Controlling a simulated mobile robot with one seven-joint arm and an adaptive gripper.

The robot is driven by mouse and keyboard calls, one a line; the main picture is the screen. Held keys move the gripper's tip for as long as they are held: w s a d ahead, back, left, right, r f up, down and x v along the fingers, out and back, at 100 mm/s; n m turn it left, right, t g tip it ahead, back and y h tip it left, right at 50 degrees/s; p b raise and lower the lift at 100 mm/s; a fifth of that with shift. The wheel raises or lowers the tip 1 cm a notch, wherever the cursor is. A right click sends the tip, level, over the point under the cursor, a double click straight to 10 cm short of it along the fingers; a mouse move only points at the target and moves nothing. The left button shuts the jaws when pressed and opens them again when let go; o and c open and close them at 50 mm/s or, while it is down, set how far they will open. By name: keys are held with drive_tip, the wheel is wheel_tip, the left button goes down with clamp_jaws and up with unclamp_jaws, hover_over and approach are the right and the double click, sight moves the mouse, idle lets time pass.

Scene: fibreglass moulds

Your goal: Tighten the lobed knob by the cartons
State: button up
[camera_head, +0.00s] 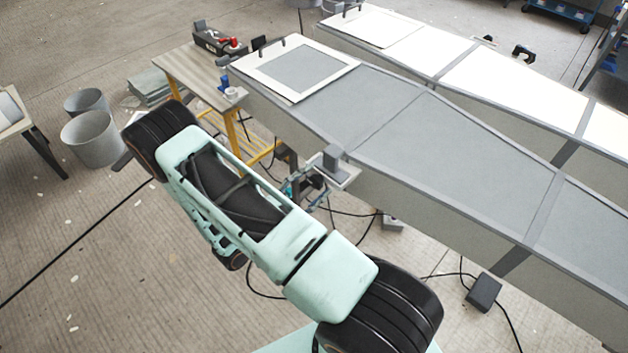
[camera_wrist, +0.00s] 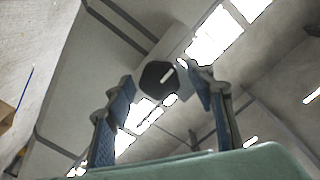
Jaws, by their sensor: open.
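A dark lobed knob (camera_wrist: 157,79) with a white pointer mark shows in the wrist view, just above the middle. It is seen from below, against a light grey block. My gripper (camera_wrist: 164,92) is open, with one blue-padded finger on each side of the knob's outline. The knob appears beyond the fingertips, and I cannot tell how large the gap is. In the head view my gripper (camera_head: 304,188) is beside a small grey bracket (camera_head: 336,162) at the near mould's side. The knob cannot be made out there. I cannot identify any cartons with certainty.
The long grey mould (camera_head: 450,150) runs beside my arm to the right. A wooden workbench (camera_head: 192,72) with yellow legs stands behind the gripper. Grey bins (camera_head: 92,140) stand at the left. Cables and a black box (camera_head: 484,292) lie on the floor.

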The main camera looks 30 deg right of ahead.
drive_tip(key=shift+d, duration=0.1)
drive_tip(key=shift+c, duration=0.7)
drive_tip(key=c, duration=1)
drive_tip(key=shift+c, duration=0.2)
drive_tip(key=shift+f+m, duration=0.1)
drive_tip(key=shift+m, duration=0.2)
